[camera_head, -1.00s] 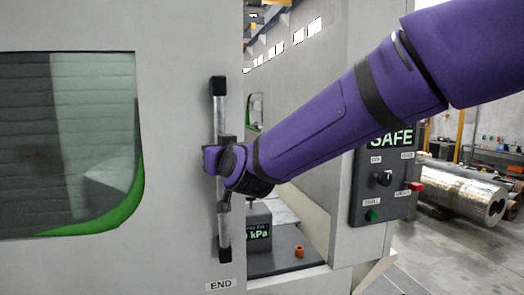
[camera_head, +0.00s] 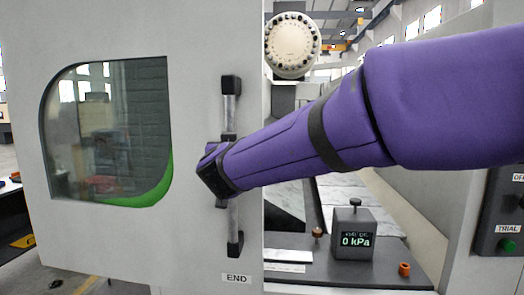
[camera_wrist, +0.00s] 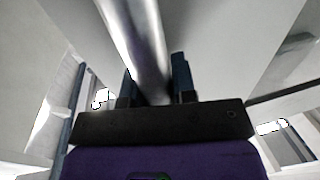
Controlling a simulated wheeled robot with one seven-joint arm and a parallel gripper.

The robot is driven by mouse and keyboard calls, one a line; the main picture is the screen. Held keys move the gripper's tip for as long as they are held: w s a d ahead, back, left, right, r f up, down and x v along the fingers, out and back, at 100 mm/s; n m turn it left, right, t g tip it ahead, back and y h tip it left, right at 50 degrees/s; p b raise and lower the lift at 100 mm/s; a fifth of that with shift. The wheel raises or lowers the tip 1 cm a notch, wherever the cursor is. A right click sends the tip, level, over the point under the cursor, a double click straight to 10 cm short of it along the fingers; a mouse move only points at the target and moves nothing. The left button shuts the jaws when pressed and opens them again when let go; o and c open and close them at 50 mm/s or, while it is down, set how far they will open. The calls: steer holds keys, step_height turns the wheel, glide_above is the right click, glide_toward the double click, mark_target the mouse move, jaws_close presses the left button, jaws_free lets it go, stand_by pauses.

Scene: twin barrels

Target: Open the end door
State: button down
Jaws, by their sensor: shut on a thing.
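The end door (camera_head: 200,60) is a pale grey panel with a dark window (camera_head: 110,130) and a label reading END (camera_head: 236,278). Its vertical bar handle (camera_head: 229,115) has black end mounts and is near the door's right edge. My gripper (camera_head: 222,172) is at the middle of the handle, and my purple arm hides much of it in the head view. In the wrist view the metal bar (camera_wrist: 135,40) runs between the two dark fingers (camera_wrist: 155,88), which are shut on it. The door stands partly open, with the machine's inside showing to its right.
Inside the opening, a gauge box reading 0 kPa (camera_head: 354,235) stands on a dark shelf (camera_head: 390,258) with a small orange ring (camera_head: 404,268). A round pale tool disc (camera_head: 292,46) is above. A control panel (camera_head: 505,225) is at the right edge.

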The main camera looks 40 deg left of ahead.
stand_by(0.3)
steer(key=c, duration=0.9)
jaws_free()
steer(key=v, duration=1)
steer(key=shift+s+d, duration=0.25)
